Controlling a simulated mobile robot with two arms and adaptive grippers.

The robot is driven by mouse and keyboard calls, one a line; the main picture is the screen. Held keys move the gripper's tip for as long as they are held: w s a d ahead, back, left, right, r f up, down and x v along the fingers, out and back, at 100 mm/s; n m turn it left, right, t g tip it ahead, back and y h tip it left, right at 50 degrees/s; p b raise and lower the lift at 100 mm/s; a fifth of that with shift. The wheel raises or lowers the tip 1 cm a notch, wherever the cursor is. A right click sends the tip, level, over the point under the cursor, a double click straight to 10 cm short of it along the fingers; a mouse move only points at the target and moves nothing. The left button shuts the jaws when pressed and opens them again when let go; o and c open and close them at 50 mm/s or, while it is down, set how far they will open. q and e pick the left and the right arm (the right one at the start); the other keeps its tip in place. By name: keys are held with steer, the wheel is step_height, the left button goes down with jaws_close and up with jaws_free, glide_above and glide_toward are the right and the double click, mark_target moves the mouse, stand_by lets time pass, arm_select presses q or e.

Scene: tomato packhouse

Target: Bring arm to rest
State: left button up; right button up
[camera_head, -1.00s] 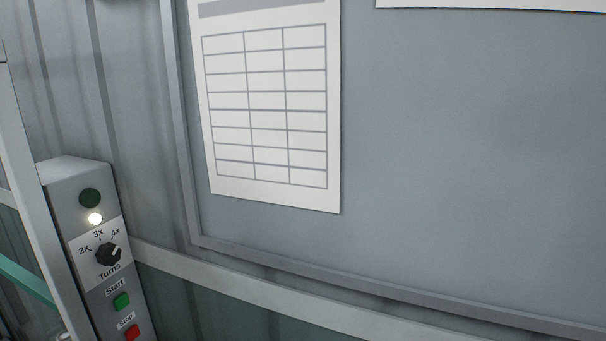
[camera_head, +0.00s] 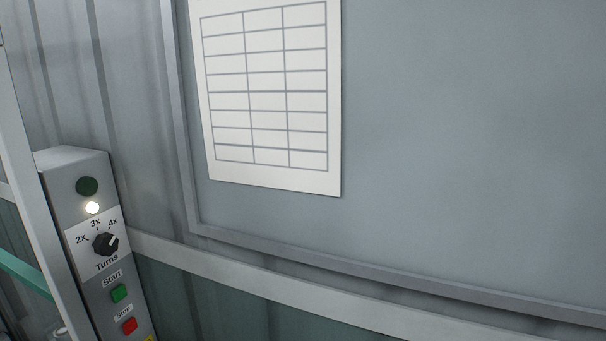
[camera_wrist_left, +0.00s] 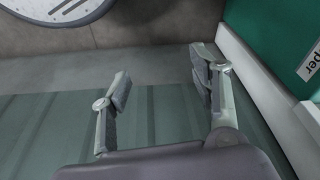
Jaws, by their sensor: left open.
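My left gripper (camera_wrist_left: 160,85) shows in the left wrist view with its two fingers wide apart. It is open and nothing is between the fingers. Neither gripper nor arm shows in the head view. My right gripper is in neither view.
In the head view, a grey control box (camera_head: 75,165) at the left has a lit white lamp (camera_head: 92,208), a Turns knob (camera_head: 105,244), a green Start button (camera_head: 119,293) and a red Stop button (camera_head: 129,325). A gridded sheet (camera_head: 265,178) hangs on a grey board (camera_head: 470,150). The wrist view shows a round dial (camera_wrist_left: 60,8).

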arm_select(q)
steer(key=s+a+f+g+b, duration=0.1)
steer(key=s+a+f+b, duration=0.1)
steer(key=s+f, duration=1.4)
step_height(320, 180, down, 3)
steer(key=shift+s+a+f, duration=0.1)
steer(key=shift+s+a, duration=0.05)
steer(key=shift+a, duration=0.3)
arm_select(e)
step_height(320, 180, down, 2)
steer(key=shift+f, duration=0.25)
arm_select(q)
steer(key=shift+s+a+f, duration=0.1)
steer(key=shift+s+f, duration=0.05)
steer(key=shift+s, duration=0.3)
steer(key=shift+c, duration=0.2)
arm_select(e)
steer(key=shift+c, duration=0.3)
